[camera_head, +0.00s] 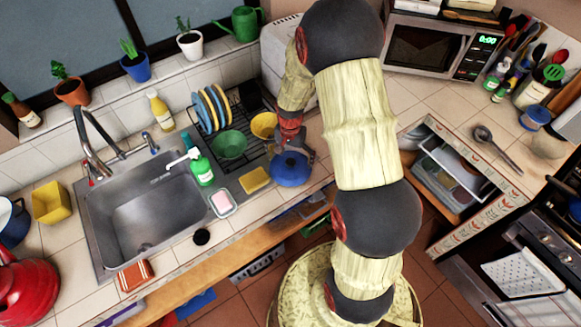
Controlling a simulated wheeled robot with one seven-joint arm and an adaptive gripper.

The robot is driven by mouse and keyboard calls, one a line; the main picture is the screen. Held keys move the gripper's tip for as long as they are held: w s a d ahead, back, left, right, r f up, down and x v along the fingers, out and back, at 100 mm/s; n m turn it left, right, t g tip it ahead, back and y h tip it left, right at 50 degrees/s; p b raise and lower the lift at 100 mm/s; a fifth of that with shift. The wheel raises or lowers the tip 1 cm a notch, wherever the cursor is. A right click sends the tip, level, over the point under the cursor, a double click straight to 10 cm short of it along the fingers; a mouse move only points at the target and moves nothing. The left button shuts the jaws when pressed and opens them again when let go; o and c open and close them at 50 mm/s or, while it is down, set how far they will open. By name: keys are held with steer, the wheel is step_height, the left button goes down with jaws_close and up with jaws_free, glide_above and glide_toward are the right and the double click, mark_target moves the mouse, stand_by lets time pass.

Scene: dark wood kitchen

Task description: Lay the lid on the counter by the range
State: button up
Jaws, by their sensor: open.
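A round dark-blue domed lid (289,171) lies on the tiled counter to the right of the sink, by the dish rack. My gripper (291,152) is over the lid, at its top, pointing down with its fingers open. The view is too small to tell whether the fingers touch the lid's knob. The range (545,257) is at the right edge, with a towel on its front. The counter by the range (478,163) has a bare tiled strip.
A ladle (490,142), a blue-lidded jar (535,117) and a round pale object (547,145) are on the counter by the range. An open drawer (445,177) sticks out below. A dish rack (245,115), green bowl (229,145) and yellow sponge (254,180) stand near the lid.

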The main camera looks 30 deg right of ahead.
step_height(320, 180, down, 2)
steer(key=shift+f, duration=0.1)
steer(key=shift+a, duration=0.1)
steer(key=shift+c, duration=0.3)
